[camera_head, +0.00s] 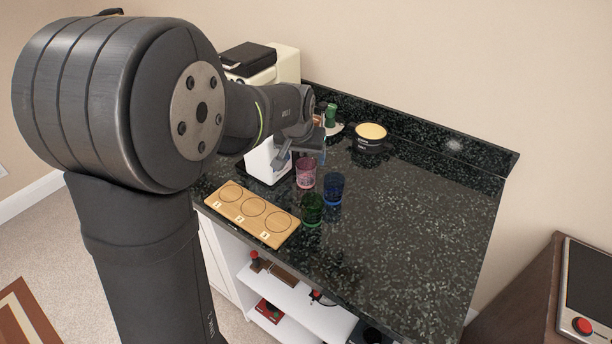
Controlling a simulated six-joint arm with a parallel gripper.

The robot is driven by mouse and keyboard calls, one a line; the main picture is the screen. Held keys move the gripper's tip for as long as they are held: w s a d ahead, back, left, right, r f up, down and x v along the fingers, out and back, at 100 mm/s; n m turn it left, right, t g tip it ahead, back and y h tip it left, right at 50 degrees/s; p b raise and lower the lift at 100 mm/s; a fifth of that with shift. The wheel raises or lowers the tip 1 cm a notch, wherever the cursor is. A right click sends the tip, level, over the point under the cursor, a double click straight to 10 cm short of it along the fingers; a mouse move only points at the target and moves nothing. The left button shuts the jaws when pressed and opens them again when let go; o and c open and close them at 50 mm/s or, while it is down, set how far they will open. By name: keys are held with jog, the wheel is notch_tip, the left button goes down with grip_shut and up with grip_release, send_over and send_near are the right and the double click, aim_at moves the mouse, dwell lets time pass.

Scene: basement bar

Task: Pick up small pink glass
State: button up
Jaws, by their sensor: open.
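A small pink glass (306,172) stands upright on the dark speckled countertop (400,220), behind a green glass (312,209) and to the left of a blue glass (333,187). My arm reaches in from the left. My gripper (298,153) is above and slightly behind the pink glass in the picture, close to its rim. It is open and holds nothing that I can see. Its fingertips are small and partly hidden by the arm, so I cannot tell whether they touch the glass.
A wooden board (253,214) with numbered circles lies at the counter's front left. A black pot (370,138) and a green bottle (330,116) are at the back. The counter's right side is clear.

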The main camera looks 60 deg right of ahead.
aim_at(306, 165)
jog(key=shift+x, duration=3.5)
jog(key=shift+d+r, duration=0.1)
jog(key=shift+d, duration=0.05)
jog(key=c, duration=1.2)
jog(key=shift+r, duration=0.1)
